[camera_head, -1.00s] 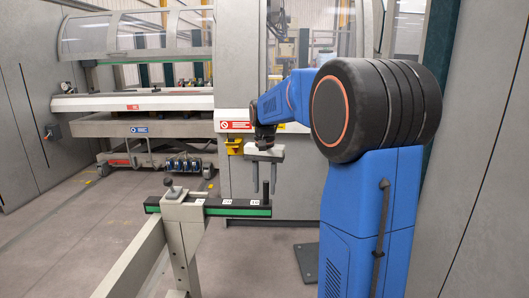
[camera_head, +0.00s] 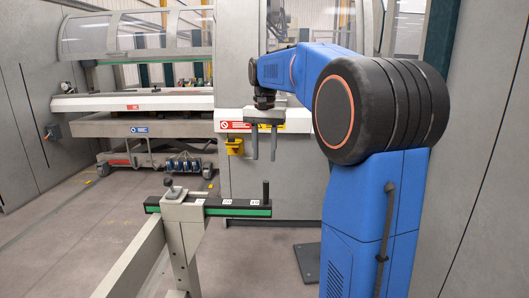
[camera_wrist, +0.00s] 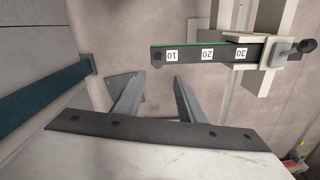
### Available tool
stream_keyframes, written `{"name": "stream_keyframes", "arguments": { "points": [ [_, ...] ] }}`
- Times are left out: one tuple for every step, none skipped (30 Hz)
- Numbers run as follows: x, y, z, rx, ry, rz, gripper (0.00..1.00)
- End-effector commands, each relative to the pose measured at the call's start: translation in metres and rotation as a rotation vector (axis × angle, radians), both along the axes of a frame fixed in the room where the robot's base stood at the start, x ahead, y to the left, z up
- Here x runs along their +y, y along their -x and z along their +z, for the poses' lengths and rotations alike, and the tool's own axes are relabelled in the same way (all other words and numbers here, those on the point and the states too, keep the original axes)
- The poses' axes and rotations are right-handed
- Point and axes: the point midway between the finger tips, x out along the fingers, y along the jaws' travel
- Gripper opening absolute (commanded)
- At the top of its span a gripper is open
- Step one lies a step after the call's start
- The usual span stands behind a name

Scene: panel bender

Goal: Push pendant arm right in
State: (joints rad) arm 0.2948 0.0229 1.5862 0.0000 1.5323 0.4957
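A black bar with a green side stripe and white number labels (camera_head: 225,213) lies across the top of a beige post. It may be the pendant arm, but I cannot tell. A dark upright pin (camera_head: 266,190) stands at its right end. The bar, marked 10, 20 and 30, also shows in the wrist view (camera_wrist: 187,54). My gripper (camera_head: 264,158) points down, above the pin in the head picture. Its two grey fingers are apart with nothing between them, also in the wrist view (camera_wrist: 157,85).
The beige post and rail (camera_head: 183,212) hold the bar, with a clamp knob (camera_head: 170,187) on top. A grey machine with a clear hood (camera_head: 130,35) stands behind. A yellow bracket (camera_head: 234,146) is on its front. The floor at left front is clear.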

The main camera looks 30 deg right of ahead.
Motion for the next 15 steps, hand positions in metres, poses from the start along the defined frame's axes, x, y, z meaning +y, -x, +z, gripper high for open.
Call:
{"name": "stream_keyframes", "arguments": {
  "points": [
    [0.000,0.000,0.001,0.000,0.000,0.000,0.36],
    [0.000,0.000,0.001,0.000,0.000,0.000,0.36],
    [0.000,0.000,0.001,0.000,0.000,0.000,0.36],
    [0.000,0.000,0.001,0.000,0.000,0.000,0.36],
    [0.000,0.000,0.001,0.000,0.000,0.000,0.36],
    [0.000,0.000,0.001,0.000,0.000,0.000,0.36],
    [0.000,0.000,0.001,0.000,0.000,0.000,0.36],
    [0.000,0.000,0.001,0.000,0.000,0.000,0.36],
    [0.000,0.000,0.002,0.000,0.000,0.000,0.36],
    [-0.001,0.001,0.006,-0.001,0.000,0.000,0.36],
    [-0.002,0.001,0.011,-0.002,0.001,-0.001,0.36],
    [-0.003,0.003,0.017,-0.002,0.001,-0.001,0.36],
    [-0.004,0.003,0.021,-0.002,0.001,-0.001,0.36],
    [-0.004,0.004,0.023,-0.001,0.000,0.000,0.36],
    [-0.004,0.004,0.021,0.001,-0.001,0.000,0.36]
  ]
}}
